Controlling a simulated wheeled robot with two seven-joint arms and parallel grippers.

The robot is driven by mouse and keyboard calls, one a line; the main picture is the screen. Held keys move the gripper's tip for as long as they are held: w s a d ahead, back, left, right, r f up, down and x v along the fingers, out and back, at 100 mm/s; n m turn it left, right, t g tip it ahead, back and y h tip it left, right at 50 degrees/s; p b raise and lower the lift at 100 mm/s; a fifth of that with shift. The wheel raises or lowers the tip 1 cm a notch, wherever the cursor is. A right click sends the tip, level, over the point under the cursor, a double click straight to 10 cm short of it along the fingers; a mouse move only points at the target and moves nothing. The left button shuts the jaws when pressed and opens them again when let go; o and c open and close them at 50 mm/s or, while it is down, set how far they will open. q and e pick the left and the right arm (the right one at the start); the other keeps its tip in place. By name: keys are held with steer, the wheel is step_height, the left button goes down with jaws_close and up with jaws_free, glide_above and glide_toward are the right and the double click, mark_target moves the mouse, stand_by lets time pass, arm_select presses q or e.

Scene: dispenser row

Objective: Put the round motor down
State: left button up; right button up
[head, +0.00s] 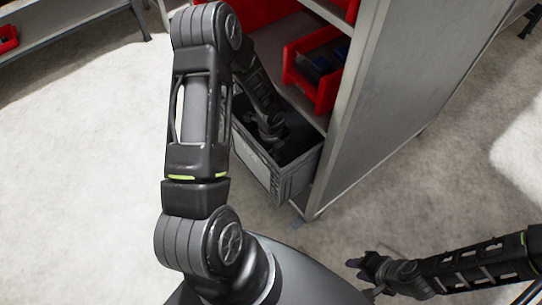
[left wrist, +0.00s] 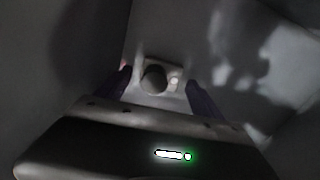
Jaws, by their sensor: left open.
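The round motor (left wrist: 154,79) shows in the left wrist view as a dark round body on a pale plate, in the shadowed inside of the grey crate. My left gripper (left wrist: 158,88) is open, with one finger on each side of the motor and gaps between. In the head view my left arm reaches down into the grey crate (head: 290,183), and the motor and left fingertips are hidden there. My right gripper (head: 360,277) is at the lower right, away from the crate, with its fingers apart and nothing between them.
The crate stands at the bottom of a shelf unit, beside its grey side panel (head: 390,100). A red bin (head: 323,80) with dark contents sits on the shelf above. Another rack (head: 75,37) stands at the far left. The pale floor (head: 85,190) between is clear.

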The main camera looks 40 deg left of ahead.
mark_target(271, 155)
arm_select(q)
steer(key=shift+r, duration=0.4)
step_height(271, 155, up, 12)
steer(key=p, duration=0.2)
steer(key=shift+f, duration=0.25)
stand_by(0.5)
